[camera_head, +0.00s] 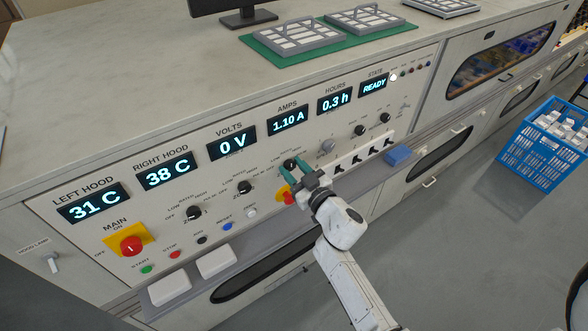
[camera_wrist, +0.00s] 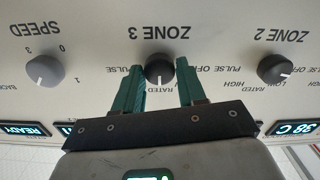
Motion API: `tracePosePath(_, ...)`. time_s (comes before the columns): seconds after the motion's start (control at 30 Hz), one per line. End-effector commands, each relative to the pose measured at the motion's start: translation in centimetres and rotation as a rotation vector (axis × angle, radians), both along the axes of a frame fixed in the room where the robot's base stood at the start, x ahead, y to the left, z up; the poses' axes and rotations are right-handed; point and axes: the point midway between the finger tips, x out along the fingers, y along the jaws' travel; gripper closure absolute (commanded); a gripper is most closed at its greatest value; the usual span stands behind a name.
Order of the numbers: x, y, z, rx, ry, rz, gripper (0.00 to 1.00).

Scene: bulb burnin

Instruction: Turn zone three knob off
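The zone 3 knob (camera_wrist: 159,68) is dark and round, under an upside-down "ZONE 3" label in the wrist view. A small pale mark on it seems to point toward the "RATED" lettering. My gripper (camera_wrist: 160,70) is open, with one green finger on each side of this knob. Slim gaps seem to show between the fingers and the knob; I cannot tell how deep they reach. In the head view, my gripper (camera_head: 290,171) is at the panel by the same knob (camera_head: 291,163), which it partly covers.
The zone 2 knob (camera_wrist: 275,69) and the speed knob (camera_wrist: 44,71) flank zone 3 in the wrist view. The head view shows a red main switch (camera_head: 131,246), a red button on yellow (camera_head: 287,197) just below my gripper, and a READY display (camera_head: 374,86).

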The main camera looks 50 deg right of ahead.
Motion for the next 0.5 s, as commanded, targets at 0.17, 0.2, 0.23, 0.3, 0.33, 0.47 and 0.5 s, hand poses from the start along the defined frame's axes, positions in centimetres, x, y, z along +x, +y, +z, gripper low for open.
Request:
tracePosePath(0.17, -0.01, 0.01, 0.00, 0.000, 0.000, 0.000, 0.77)
tracePosePath(0.2, -0.01, 0.01, 0.00, 0.000, 0.000, 0.000, 0.81)
tracePosePath(0.23, -0.01, 0.01, 0.00, 0.000, 0.000, 0.000, 0.84)
tracePosePath(0.3, -0.02, 0.01, 0.00, 0.000, 0.000, 0.000, 0.91)
tracePosePath(0.33, -0.02, 0.01, 0.00, 0.000, 0.000, 0.000, 0.94)
tracePosePath(0.47, -0.01, 0.02, 0.00, -0.002, 0.001, 0.000, 0.95)
tracePosePath(0.5, -0.01, 0.03, -0.01, -0.006, 0.002, 0.000, 0.95)
